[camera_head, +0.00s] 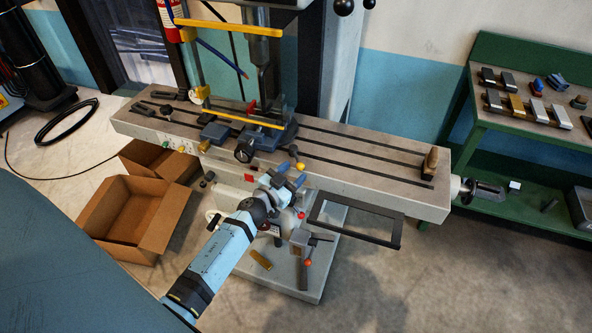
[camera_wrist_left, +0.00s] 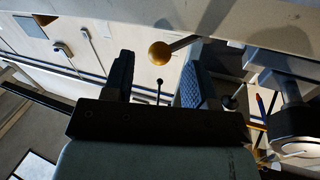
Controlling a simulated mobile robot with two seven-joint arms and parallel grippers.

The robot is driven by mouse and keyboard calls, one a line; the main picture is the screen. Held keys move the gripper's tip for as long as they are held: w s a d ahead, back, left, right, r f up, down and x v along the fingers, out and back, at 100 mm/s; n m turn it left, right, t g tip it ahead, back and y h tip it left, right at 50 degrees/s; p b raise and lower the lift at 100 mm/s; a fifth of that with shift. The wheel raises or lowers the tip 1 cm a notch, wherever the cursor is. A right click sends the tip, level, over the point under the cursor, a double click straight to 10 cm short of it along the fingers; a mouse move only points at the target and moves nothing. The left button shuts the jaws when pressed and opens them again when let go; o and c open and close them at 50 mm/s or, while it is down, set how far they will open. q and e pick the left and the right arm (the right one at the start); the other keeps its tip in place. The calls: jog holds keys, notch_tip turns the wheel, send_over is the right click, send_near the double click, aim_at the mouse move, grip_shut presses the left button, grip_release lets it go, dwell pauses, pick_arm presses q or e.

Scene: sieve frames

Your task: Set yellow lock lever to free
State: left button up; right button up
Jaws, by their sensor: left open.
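The yellow lock lever (camera_head: 300,167) has a round yellow knob and sticks out at the front edge of the long grey machine table. In the left wrist view its yellow knob (camera_wrist_left: 159,53) sits at the end of a short rod that runs to the right. My left gripper (camera_head: 284,184) comes up from the front and is just below the lever. In the left wrist view my left gripper (camera_wrist_left: 158,68) is open, and the knob shows between and slightly beyond its two fingertips. I cannot tell whether either finger touches it. My right gripper is not in view.
A blue vise (camera_head: 215,132) and yellow guard bars sit on the machine table (camera_head: 350,165) above the lever. A black frame handle (camera_head: 355,222) projects to the right. A red-knobbed lever (camera_head: 307,262) stands below. Open cardboard boxes (camera_head: 130,215) lie at left.

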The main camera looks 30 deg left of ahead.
pick_arm(q)
jog(key=s+b, duration=0.1)
jog(key=s, duration=1.1)
jog(key=shift+a, duration=0.45)
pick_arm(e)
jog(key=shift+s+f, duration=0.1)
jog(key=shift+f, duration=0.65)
pick_arm(q)
jog(key=shift+w, duration=0.1)
